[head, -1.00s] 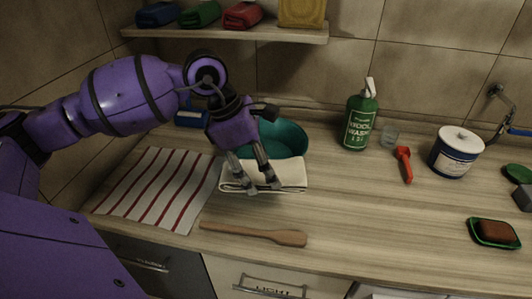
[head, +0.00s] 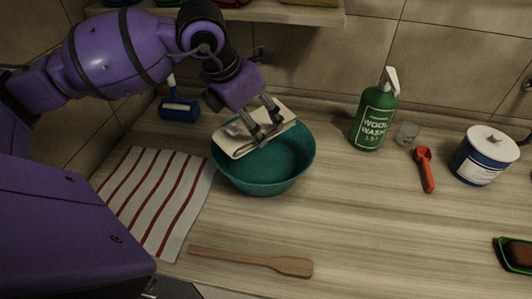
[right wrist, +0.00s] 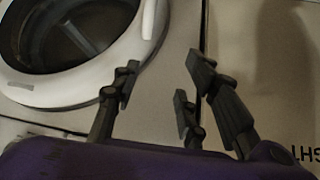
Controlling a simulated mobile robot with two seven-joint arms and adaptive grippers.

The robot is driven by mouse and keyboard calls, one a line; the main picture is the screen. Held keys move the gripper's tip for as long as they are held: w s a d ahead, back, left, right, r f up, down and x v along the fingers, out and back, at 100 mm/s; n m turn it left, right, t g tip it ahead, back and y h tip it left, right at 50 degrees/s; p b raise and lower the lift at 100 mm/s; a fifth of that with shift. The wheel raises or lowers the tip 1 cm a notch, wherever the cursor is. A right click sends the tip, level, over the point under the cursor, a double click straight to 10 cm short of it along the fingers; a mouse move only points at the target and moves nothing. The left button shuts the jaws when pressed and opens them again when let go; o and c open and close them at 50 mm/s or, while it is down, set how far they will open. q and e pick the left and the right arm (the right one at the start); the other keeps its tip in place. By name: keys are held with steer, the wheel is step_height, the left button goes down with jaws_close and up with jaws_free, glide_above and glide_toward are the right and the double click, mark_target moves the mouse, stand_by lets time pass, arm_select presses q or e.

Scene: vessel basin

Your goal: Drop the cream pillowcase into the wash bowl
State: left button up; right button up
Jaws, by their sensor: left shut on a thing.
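The folded cream pillowcase (head: 233,141) is in my left gripper (head: 270,129), which is shut on it. In the head view the cloth is held over the back part of the teal wash bowl (head: 262,184). It overlaps the bowl's back rim in the picture; I cannot tell whether it touches. The bowl stands upright on the counter, and the part of its inside that shows is empty. My right gripper (right wrist: 158,78) shows in the right wrist view with its fingers spread and nothing between them.
A striped towel (head: 158,198) lies left of the bowl, a wooden spatula (head: 250,260) in front. A shelf (head: 290,14) is above. A round machine door (right wrist: 75,40) shows beyond my right gripper.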

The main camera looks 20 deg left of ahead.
arm_select(q)
step_height(320, 180, down, 3)
steer(key=shift+s+f+b, duration=0.15)
steer(key=shift+b, duration=0.35)
steer(key=shift+f, duration=0.85)
steer(key=shift+f+b, duration=0.1)
steer(key=shift+b, duration=0.2)
steer(key=o, duration=1.4)
arm_select(e)
steer(key=shift+w+d+f, duration=0.1)
steer(key=shift+d+f, duration=0.1)
steer(key=shift+f, duration=0.3)
arm_select(q)
steer(key=shift+o, duration=0.2)
steer(key=v, duration=1.2)
